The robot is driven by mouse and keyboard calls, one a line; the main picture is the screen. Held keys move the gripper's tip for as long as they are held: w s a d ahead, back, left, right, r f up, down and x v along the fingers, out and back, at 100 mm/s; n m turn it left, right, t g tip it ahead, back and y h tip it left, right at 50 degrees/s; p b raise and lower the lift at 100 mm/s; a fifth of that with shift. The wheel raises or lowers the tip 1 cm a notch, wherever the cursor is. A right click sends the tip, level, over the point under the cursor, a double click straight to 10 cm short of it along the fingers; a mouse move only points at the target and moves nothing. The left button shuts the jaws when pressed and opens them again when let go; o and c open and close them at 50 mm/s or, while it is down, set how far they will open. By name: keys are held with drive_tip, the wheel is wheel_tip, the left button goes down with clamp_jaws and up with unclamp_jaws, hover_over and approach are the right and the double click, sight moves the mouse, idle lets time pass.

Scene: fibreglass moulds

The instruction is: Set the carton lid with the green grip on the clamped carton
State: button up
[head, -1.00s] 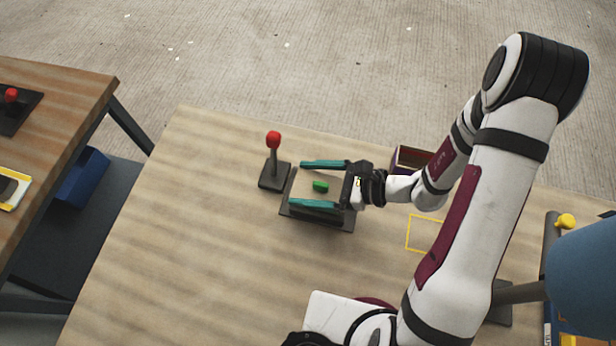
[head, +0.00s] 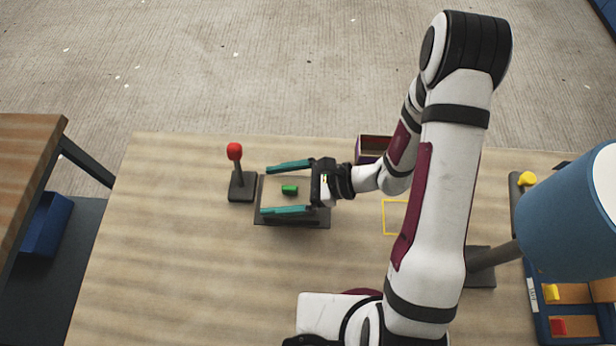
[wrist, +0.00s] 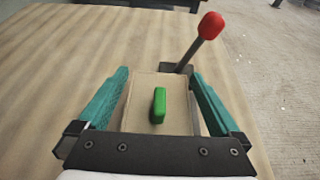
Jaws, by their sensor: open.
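The tan carton lid (head: 272,199) with a green grip (head: 289,189) lies over the dark base plate of the clamp (head: 314,222). My gripper (head: 266,191) is open, with one teal finger along each side of the lid. In the wrist view, the lid (wrist: 140,105) lies between the spread fingers (wrist: 159,73), and gaps show beside it. The green grip (wrist: 158,106) stands up near its middle. The clamp's red-knobbed lever (head: 235,160) stands upright just beyond the fingertips. The carton under the lid is mostly hidden; I cannot tell how closely the lid sits.
An open purple-sided box (head: 372,147) stands behind my wrist. A yellow outline (head: 384,217) marks the table right of the clamp. A blue lamp (head: 570,220) and a blue tray (head: 541,325) with yellow and red pieces are at the right. The table's front left is clear.

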drive_tip(key=v, duration=1.6)
drive_tip(key=s+r+n+h, duration=0.9)
drive_tip(key=s+n+h, duration=0.2)
drive_tip(key=s+n, duration=0.1)
drive_tip(key=shift+s+h, duration=0.3)
drive_tip(key=shift+s, duration=0.25)
